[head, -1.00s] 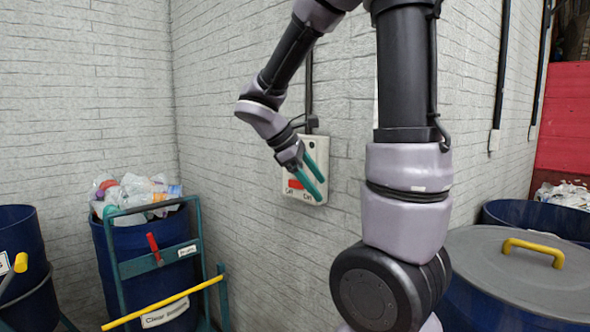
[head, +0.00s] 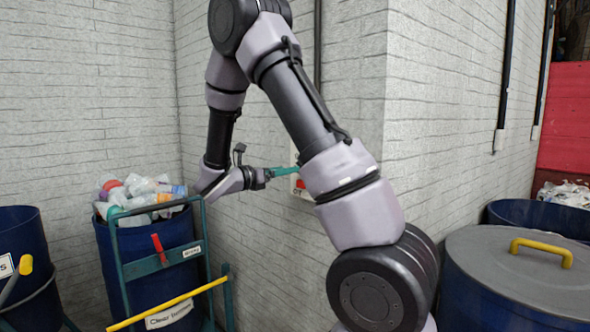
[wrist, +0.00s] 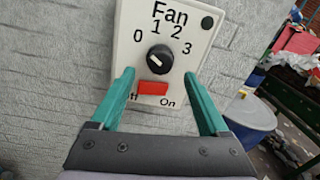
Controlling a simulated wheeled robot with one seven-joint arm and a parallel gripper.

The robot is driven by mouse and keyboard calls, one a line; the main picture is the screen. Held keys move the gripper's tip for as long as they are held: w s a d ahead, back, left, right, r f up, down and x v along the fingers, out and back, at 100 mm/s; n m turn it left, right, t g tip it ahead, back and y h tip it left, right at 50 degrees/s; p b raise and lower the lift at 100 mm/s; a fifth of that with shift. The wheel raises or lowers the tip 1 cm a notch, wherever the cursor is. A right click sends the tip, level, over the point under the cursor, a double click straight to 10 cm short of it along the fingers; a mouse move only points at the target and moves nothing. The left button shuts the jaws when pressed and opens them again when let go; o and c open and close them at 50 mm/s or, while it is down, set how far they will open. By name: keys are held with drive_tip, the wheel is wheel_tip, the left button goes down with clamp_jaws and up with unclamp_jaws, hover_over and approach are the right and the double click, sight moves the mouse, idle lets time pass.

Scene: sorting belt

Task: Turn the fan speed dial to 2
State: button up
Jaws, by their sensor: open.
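The fan panel (wrist: 181,69) is a pale box on the wall with a black round dial (wrist: 160,59) and the marks 0, 1, 2 and 3 around it. The dial's white pointer line slants to the upper left, seemingly towards 0. A red switch (wrist: 153,88) sits below the dial, above the words Off and On. My gripper (wrist: 158,77) is open, its green fingers spread either side of the red switch, tips just below the dial, nothing between them. In the head view my gripper (head: 285,171) faces the panel (head: 294,157), which my arm mostly hides. Contact cannot be told.
A blue bin of clear plastic (head: 140,250) with a green frame and yellow bar (head: 168,304) stands at left, near my wrist. A lidded blue drum (head: 520,275) stands at right. A small dark round spot (wrist: 207,22) is at the panel's upper right.

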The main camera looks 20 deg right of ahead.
drive_tip(key=x, duration=0.5)
clamp_jaws()
